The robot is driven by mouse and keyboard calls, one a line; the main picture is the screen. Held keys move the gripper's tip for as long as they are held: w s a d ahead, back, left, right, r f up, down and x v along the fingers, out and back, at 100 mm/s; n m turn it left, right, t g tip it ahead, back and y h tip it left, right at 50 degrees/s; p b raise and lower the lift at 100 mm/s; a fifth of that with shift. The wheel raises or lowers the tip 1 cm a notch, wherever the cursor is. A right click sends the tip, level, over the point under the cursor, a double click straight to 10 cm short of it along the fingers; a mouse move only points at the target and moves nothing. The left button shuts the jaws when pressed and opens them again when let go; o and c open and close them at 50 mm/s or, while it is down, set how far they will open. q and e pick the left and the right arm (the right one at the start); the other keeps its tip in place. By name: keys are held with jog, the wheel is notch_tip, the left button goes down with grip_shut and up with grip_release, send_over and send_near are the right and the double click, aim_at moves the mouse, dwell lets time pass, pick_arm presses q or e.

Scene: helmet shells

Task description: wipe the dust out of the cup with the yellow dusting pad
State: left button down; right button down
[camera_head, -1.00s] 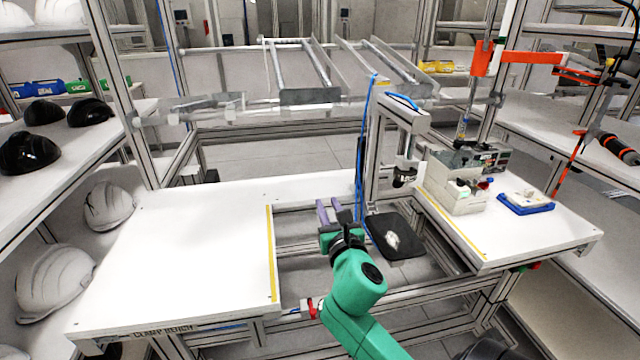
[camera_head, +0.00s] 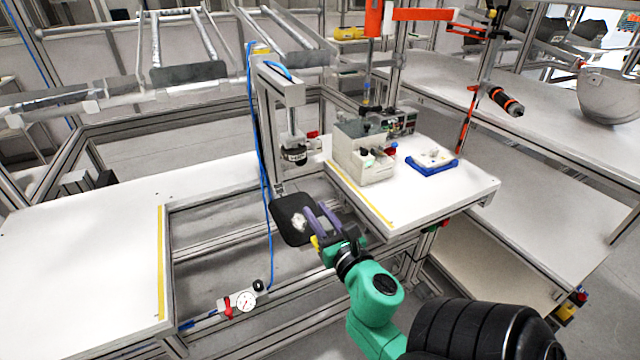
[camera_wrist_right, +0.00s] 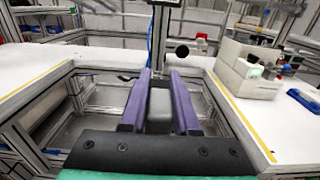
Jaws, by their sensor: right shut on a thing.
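My right gripper (camera_head: 322,219) has two purple fingers and reaches in front of the press. In the right wrist view, a grey block (camera_wrist_right: 159,108) sits between the fingers (camera_wrist_right: 160,103), which are shut on it. A small yellow patch (camera_head: 315,242) shows at the base of the fingers in the head view; I cannot tell whether it is the dusting pad. A black plate (camera_head: 283,230) with a whitish patch (camera_head: 299,222) lies just beyond the fingers. I cannot make out which thing is the cup. My left gripper is not in view.
The press (camera_head: 270,130) stands behind the black plate, with a blue cable beside it. A gauge (camera_head: 245,299) sits on the lower frame.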

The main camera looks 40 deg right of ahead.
jog(key=p+x, duration=0.3)
jog(key=x, duration=1.2)
notch_tip(320, 180, down, 4)
jog(key=b, duration=0.4)
jog(key=shift+w+f, duration=0.1)
jog(key=shift+f+b, duration=0.55)
jog(key=shift+b, duration=0.1)
jog(key=shift+f+b, duration=0.55)
jog(key=shift+f, duration=0.1)
dwell(1.9)
jog(key=shift+f, duration=0.1)
dwell(0.5)
jog(key=shift+v, duration=0.95)
